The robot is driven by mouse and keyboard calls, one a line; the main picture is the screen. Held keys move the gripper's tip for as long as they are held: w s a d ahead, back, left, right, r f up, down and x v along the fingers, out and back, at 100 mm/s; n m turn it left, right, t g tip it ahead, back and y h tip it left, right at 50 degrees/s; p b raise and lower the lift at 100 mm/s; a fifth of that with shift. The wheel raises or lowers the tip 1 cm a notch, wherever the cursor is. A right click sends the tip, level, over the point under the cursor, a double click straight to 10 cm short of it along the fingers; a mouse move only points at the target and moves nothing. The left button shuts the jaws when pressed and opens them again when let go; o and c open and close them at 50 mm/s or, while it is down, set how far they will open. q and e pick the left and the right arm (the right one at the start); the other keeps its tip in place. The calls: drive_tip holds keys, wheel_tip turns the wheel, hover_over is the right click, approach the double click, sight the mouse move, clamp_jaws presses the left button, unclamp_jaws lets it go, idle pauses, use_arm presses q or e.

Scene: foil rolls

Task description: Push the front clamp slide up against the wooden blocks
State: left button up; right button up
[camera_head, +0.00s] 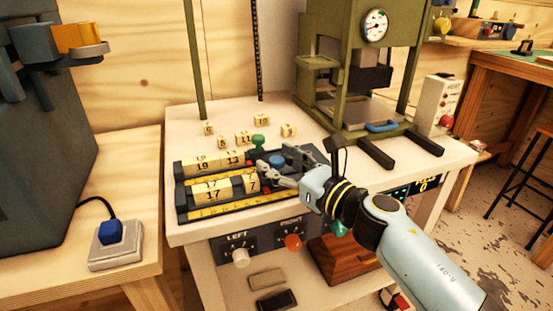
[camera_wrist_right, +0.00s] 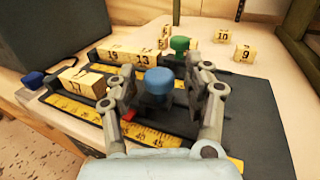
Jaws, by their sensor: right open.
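A dark fixture (camera_head: 182,209) with two channels and yellow rulers lies on the white table. Wooden number blocks (camera_head: 213,190) sit in its front channel, and they also show in the wrist view (camera_wrist_right: 82,82). More blocks (camera_head: 207,164) sit in the back channel. The front clamp slide has a blue knob (camera_head: 277,161); the knob also shows in the wrist view (camera_wrist_right: 158,82). The back slide has a green knob (camera_head: 258,142). My right gripper (camera_head: 273,174) is open, with its fingers on either side of the blue knob. A finger hides the gap between slide and blocks. My left gripper is out of view.
Several loose number blocks (camera_head: 242,138) lie behind the fixture. A green press (camera_head: 350,70) with a gauge stands at the back right. LEFT and RIGHT control knobs (camera_head: 292,241) are on the table's front.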

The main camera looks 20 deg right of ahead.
drive_tip(key=shift+w+a, duration=0.2)
drive_tip(key=shift+w, duration=0.15)
drive_tip(key=c, duration=1)
clamp_jaws()
drive_tip(key=shift+f, duration=0.1)
